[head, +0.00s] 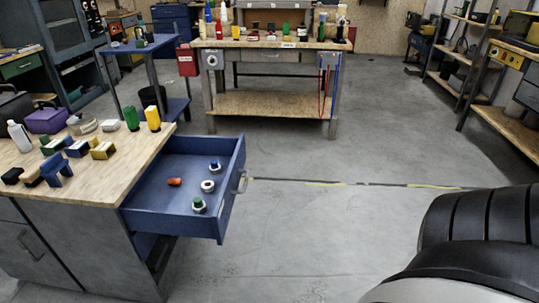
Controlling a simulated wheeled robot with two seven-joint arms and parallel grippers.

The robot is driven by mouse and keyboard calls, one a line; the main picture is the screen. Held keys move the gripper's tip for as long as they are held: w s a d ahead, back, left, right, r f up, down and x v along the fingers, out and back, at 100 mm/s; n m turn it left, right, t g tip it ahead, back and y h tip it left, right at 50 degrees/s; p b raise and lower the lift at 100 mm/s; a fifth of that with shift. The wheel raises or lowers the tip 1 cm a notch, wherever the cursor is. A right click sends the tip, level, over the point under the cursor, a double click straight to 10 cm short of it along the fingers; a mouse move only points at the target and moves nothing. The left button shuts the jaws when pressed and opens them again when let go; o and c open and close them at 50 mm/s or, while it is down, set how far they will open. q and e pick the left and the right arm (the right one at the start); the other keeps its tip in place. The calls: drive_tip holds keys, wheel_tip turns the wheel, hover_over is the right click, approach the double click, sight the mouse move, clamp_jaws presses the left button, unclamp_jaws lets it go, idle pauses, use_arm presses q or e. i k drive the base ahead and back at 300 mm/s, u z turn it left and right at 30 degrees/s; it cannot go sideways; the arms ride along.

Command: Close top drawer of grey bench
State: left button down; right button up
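The grey bench (75,245) stands at the left with a light wooden top. Its top drawer (230,223) is blue and pulled well out to the right. A metal handle (240,181) is on the drawer's outer front. Inside the drawer lie a small red item (174,182) and several small round items, one with a green top (199,205). A black and grey part of my own arm or body fills the lower right corner. Neither of my grippers is in view.
Bottles, blocks and a purple box (50,120) crowd the bench top. A wooden workbench (270,104) stands at the back and a blue table (139,46) behind the grey bench. Shelves (462,50) line the right. The floor (320,230) right of the drawer is clear.

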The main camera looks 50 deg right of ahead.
sight(153, 204)
drive_tip(key=z, duration=0.8)
drive_tip(key=i, duration=0.45)
drive_tip(key=z, duration=0.6)
drive_tip(key=i, duration=0.85)
drive_tip(key=u, duration=1.2)
drive_tip(key=k, duration=0.65)
drive_tip(key=z, duration=0.5)
drive_tip(key=i, duration=0.4)
drive_tip(key=u, duration=0.15)
